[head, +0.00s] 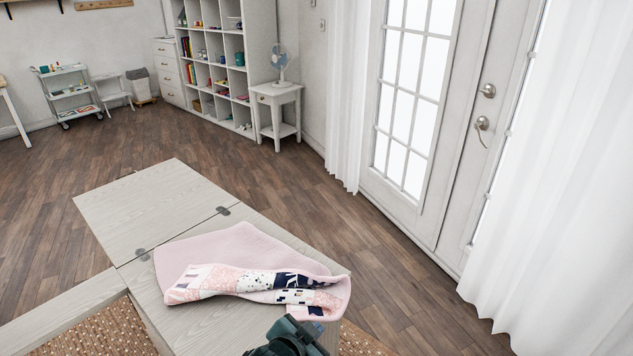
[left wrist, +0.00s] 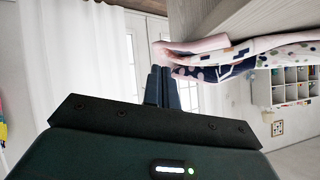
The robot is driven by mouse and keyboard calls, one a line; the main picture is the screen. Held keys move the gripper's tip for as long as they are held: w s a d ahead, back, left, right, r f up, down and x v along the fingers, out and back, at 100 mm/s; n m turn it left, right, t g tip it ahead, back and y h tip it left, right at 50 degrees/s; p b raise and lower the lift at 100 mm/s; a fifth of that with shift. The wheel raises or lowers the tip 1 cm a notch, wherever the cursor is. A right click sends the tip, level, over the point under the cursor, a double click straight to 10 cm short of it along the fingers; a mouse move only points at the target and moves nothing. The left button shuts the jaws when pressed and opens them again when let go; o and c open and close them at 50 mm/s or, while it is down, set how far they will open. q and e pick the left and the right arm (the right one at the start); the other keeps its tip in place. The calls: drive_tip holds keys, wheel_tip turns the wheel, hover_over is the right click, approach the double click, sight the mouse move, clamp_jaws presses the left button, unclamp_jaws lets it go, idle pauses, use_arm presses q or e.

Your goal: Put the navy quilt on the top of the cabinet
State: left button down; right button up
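The quilt (head: 245,262), pale pink on one side with navy, pink and white patchwork on the other, lies partly folded on the near end of the pale wood cabinet top (head: 150,205). Its near corner hangs over the edge. My left gripper (head: 309,326) is at this corner, low in the head view. In the left wrist view, its fingers (left wrist: 163,72) are close together, with the quilt's edge (left wrist: 215,58) at their tips; they look shut on the cloth, though the contact is partly hidden. My right gripper is not in view.
A woven basket-like surface (head: 105,330) lies beside the cabinet at the lower left. A glazed door (head: 410,95) and white curtains (head: 560,200) are on the right. A side table with a fan (head: 278,95) and a cubby shelf (head: 215,60) stand behind. The floor between is clear.

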use_arm(q)
drive_tip(key=s+a+r+n+g+y, duration=0.2)
drive_tip(key=s+a+n+g+y, duration=0.15)
drive_tip(key=s+a, duration=0.8)
drive_tip(key=s+a+r+n+g+y, duration=0.2)
drive_tip(key=s+a+r+n+g, duration=0.15)
drive_tip(key=s+a, duration=0.8)
drive_tip(key=w+d+f+t+h, duration=0.3)
drive_tip(key=d+f+t, duration=0.4)
drive_tip(key=d, duration=0.2)
drive_tip(key=shift+w+f+t, duration=0.3)
drive_tip(key=shift+w+t, duration=0.05)
drive_tip(key=shift+t, duration=0.05)
